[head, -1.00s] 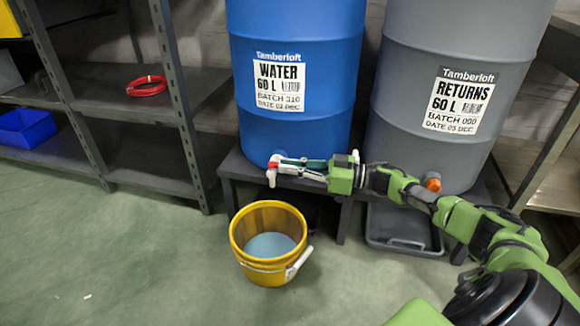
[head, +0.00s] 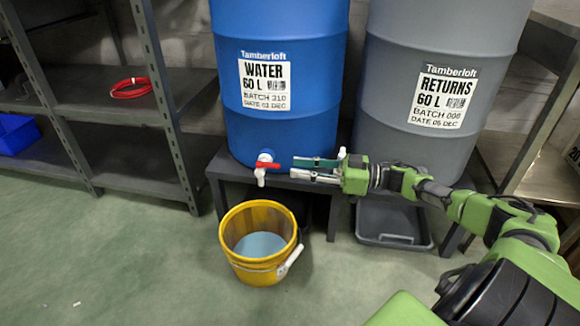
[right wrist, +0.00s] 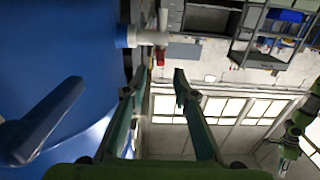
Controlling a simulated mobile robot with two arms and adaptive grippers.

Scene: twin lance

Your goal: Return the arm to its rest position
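My right gripper (head: 292,169) is open and empty in the head view. Its two fingers point left, a short way right of the tap (head: 262,172), and do not touch it. The tap is white with a red handle, low on the blue WATER barrel (head: 290,125). In the right wrist view the fingers of my right gripper (right wrist: 158,80) stand apart with nothing between them. The tap (right wrist: 150,38) shows beyond them. My right arm reaches in from the lower right of the head view. My left gripper does not show.
A yellow bucket (head: 231,257) with pale blue liquid stands on the floor below the tap. A grey RETURNS barrel (head: 410,150) stands behind my right arm, with a dark tray (head: 378,238) beneath. Shelving (head: 160,110) stands at left.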

